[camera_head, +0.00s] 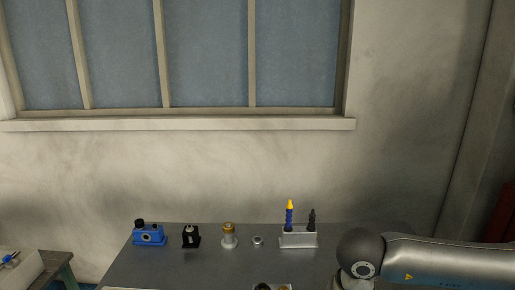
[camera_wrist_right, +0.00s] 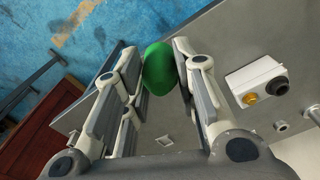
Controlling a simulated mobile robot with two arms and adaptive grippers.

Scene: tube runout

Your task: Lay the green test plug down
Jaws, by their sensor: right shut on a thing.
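The green test plug (camera_wrist_right: 160,69) is a rounded green piece in the right wrist view. My right gripper (camera_wrist_right: 159,66) is shut on it, with one finger on each side. The grey metal table (camera_wrist_right: 228,40) lies behind and below the plug in that view; I cannot tell how high the plug is above it. In the head view my right arm comes in from the right over the table (camera_head: 205,268), and the right gripper and plug are out of that picture. My left gripper is not in view.
Along the table's back stand a blue device (camera_head: 149,238), a black holder (camera_head: 191,237), a brass-topped piece (camera_head: 229,236), a small ring (camera_head: 257,241) and a rack (camera_head: 298,239) with yellow-blue and black tools. A white box (camera_wrist_right: 257,82) with two knobs stands right of the gripper.

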